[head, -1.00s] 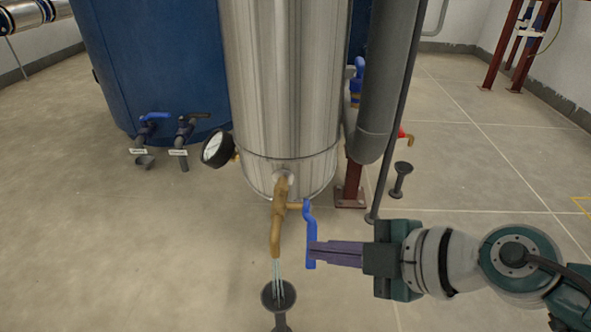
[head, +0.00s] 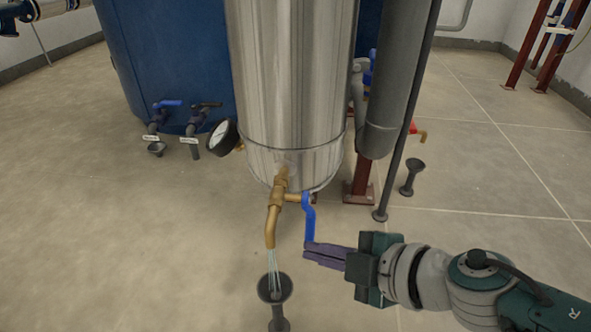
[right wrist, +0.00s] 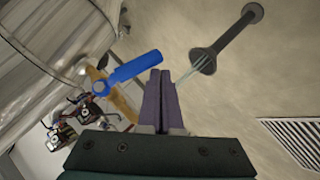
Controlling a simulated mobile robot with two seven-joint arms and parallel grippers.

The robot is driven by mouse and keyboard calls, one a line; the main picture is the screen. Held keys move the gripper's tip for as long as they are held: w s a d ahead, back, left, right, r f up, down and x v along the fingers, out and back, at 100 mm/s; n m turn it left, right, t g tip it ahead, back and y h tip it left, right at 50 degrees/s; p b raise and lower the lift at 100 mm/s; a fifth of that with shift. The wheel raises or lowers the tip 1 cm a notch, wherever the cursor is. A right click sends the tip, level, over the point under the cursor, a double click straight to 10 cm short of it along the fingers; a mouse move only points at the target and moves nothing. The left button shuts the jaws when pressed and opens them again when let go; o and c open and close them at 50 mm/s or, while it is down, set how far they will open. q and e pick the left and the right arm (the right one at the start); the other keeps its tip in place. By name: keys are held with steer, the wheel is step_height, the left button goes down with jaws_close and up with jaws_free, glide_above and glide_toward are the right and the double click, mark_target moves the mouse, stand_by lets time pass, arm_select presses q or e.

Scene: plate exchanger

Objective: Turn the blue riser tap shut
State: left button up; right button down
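The blue tap lever (head: 309,218) sits on a brass spout (head: 274,215) at the bottom of a silver riser column. The lever hangs downward in the head view; thin streams of water run from the spout into a dark funnel drain (head: 275,287). My right gripper (head: 307,250) has its purple fingers together at the lever's lower end. In the right wrist view the lever (right wrist: 133,69) ends right beside the closed fingertips (right wrist: 160,74); I see nothing between them, and cannot tell whether they touch it. My left gripper is out of view.
The silver column (head: 292,90) stands before a blue tank (head: 170,60). A round gauge (head: 222,136) is left of the column. A grey pipe (head: 393,90) and a second drain funnel (head: 411,177) are to the right. The floor around my right arm is open.

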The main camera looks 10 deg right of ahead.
steer(key=shift+w+d+f+b, duration=0.15)
steer(key=shift+w+f+b, duration=0.2)
steer(key=shift+w+f, duration=0.2)
steer(key=shift+w, duration=0.15)
steer(key=shift+r, duration=0.1)
stand_by(0.4)
